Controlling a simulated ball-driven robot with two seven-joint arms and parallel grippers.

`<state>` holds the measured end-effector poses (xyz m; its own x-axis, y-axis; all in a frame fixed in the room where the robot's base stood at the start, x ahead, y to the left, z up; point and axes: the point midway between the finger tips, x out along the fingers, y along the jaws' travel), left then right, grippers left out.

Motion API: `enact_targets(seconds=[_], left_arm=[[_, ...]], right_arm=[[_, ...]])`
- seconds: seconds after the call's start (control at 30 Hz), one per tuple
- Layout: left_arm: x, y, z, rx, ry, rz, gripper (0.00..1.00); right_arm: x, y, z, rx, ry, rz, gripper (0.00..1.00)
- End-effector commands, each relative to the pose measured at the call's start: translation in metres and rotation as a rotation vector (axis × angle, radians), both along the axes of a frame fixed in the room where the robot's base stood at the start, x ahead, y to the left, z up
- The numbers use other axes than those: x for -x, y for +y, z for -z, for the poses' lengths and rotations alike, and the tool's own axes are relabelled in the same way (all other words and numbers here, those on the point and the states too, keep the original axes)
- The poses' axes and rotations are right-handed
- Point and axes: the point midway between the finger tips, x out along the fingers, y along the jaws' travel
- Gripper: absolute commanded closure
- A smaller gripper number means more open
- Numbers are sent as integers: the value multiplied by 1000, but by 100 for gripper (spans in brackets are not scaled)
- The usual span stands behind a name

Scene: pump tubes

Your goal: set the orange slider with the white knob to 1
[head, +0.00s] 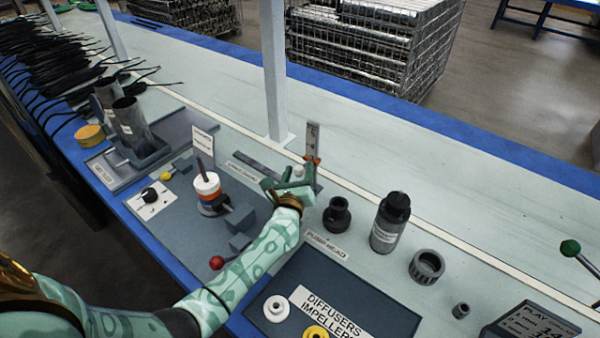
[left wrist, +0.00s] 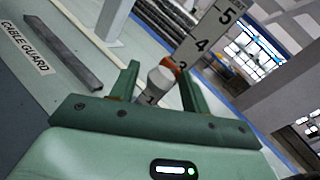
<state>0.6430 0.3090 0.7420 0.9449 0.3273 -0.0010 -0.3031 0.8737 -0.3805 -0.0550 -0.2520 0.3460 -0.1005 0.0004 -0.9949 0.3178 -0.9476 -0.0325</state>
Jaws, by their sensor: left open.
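The plate's lower part is mostly hidden. My right gripper is not in view.
To the left are a white-and-orange cylinder (head: 207,187), a red ball knob (head: 216,262) and a dial (head: 150,195). To the right stand a black fitting (head: 337,214) and a grey bottle (head: 389,224). A post (head: 275,70) rises behind the plate.

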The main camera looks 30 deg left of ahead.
Motion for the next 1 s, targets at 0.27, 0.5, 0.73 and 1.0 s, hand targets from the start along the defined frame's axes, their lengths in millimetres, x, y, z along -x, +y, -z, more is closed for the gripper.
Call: enact_targets(seconds=[0.27, 0.5, 0.73, 1.0], left_arm=[[-6, 3, -1, 0, -1, -1, 53], [-6, 3, -1, 0, -1, -1, 95], [-6, 4, 10, 0, 3, -3, 100], [-5, 4, 46, -1, 6, -4, 100]], right_arm=[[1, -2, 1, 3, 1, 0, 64], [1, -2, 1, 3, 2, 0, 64], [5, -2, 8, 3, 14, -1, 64], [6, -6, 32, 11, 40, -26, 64]])
